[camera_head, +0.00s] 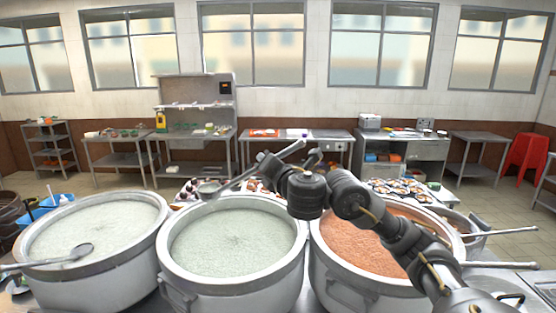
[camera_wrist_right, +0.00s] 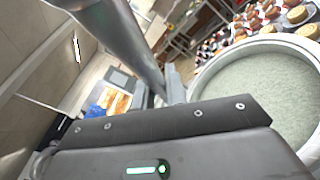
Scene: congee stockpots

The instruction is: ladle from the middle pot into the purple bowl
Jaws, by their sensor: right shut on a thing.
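The middle pot (camera_head: 232,281) is a wide grey stockpot full of pale green congee (camera_head: 235,238). My right gripper (camera_head: 268,164) is above the far right part of this pot, shut on the handle of a metal ladle (camera_head: 245,178). The ladle slants down to the left, and its head (camera_head: 208,188) is over the pot's far rim. In the right wrist view the ladle handle (camera_wrist_right: 118,42) runs up from the gripper, and a pot of pale congee (camera_wrist_right: 268,92) is at right. I cannot make out the purple bowl. My left gripper is not in view.
The left pot (camera_head: 120,279) holds pale congee and a ladle (camera_head: 72,256). The right pot (camera_head: 335,292) holds orange congee, with my right arm across it. Worktables (camera_head: 295,140) line the back wall.

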